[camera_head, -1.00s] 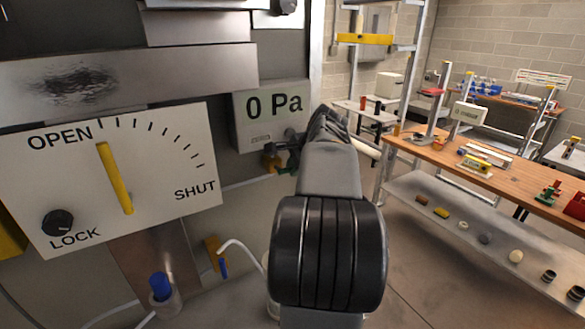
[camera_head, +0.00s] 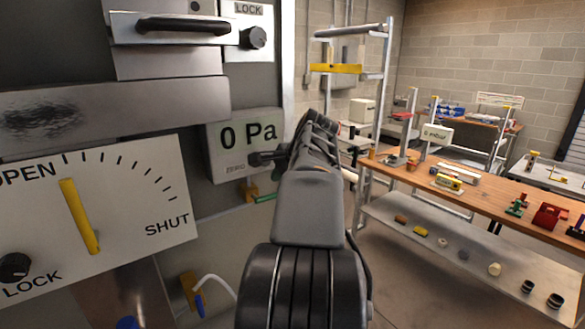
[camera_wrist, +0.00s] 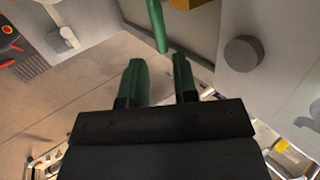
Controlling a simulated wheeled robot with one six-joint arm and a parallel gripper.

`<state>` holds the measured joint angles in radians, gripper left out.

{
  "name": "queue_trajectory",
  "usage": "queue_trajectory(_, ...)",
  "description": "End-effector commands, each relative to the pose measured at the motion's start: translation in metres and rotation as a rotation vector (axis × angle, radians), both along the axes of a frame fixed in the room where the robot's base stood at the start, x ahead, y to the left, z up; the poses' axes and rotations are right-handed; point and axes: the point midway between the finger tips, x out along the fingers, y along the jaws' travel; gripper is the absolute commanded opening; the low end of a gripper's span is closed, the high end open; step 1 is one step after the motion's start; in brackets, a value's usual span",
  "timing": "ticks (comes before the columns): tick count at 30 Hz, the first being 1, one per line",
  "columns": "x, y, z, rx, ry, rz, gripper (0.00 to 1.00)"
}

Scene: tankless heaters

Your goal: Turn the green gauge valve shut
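The green gauge valve handle (camera_head: 264,198) sticks out to the right from a brass-yellow fitting (camera_head: 250,193) below the 0 Pa gauge. In the wrist view the green handle (camera_wrist: 157,25) is a thin bar beside a yellow piece (camera_wrist: 190,4) at the top edge. My gripper (camera_wrist: 159,64) is open, with two green fingers apart and nothing between them. The handle's lower end is just beyond the fingertips, roughly in line with the gap; I cannot tell the exact distance.
The gauge box (camera_head: 246,145) has a dark zero knob (camera_head: 266,157), close beside my wrist. A dial panel (camera_head: 120,215) with a yellow pointer is at left. A workbench (camera_head: 480,195) with a lower shelf stands at right, with open floor before it.

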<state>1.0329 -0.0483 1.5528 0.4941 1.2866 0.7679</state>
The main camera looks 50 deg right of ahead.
Motion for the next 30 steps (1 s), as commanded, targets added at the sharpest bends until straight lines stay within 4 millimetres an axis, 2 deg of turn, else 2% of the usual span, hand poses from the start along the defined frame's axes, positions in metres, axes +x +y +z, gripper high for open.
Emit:
queue_trajectory(6,-0.023,0.001,0.034,-0.002,0.0,-0.003,0.27)
queue_trajectory(12,-0.036,0.003,0.052,-0.001,0.0,-0.002,0.27)
queue_trajectory(18,-0.04,0.004,0.058,0.0,0.0,-0.002,0.27)
queue_trajectory(30,-0.04,0.004,0.058,0.001,0.0,-0.001,0.27)
